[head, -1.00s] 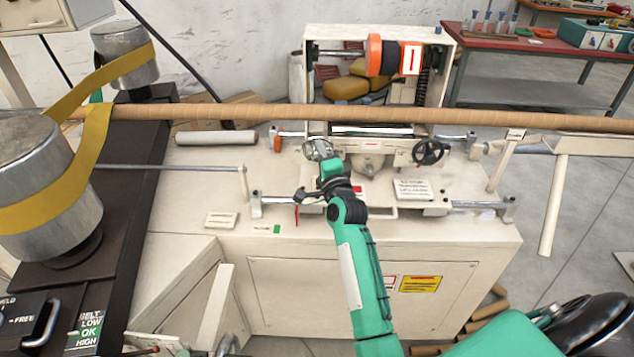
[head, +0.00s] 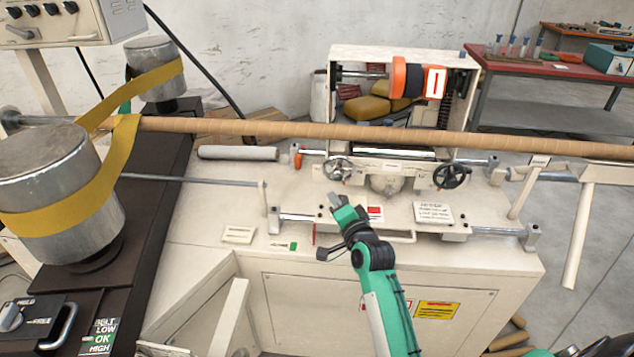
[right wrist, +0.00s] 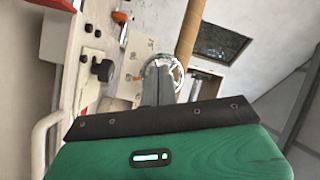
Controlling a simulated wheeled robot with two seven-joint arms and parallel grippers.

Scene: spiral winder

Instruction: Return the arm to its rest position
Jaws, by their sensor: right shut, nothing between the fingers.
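My right arm is green and comes in from the bottom of the head view. Its gripper (head: 337,202) is above the cream machine top (head: 205,205), in front of the left handwheel (head: 338,168) and apart from it. The fingers are shut with nothing between them. In the right wrist view the grey fingers (right wrist: 158,88) point at the handwheel's silver rim (right wrist: 176,68), which shows behind their tips. My left gripper is not in view.
A long brown tube (head: 330,131) crosses above the machine. The right handwheel (head: 452,175) and a metal rail (head: 500,230) are near the gripper. Belt drums (head: 50,170) stand at the left. A red-topped table (head: 540,75) is at the back right.

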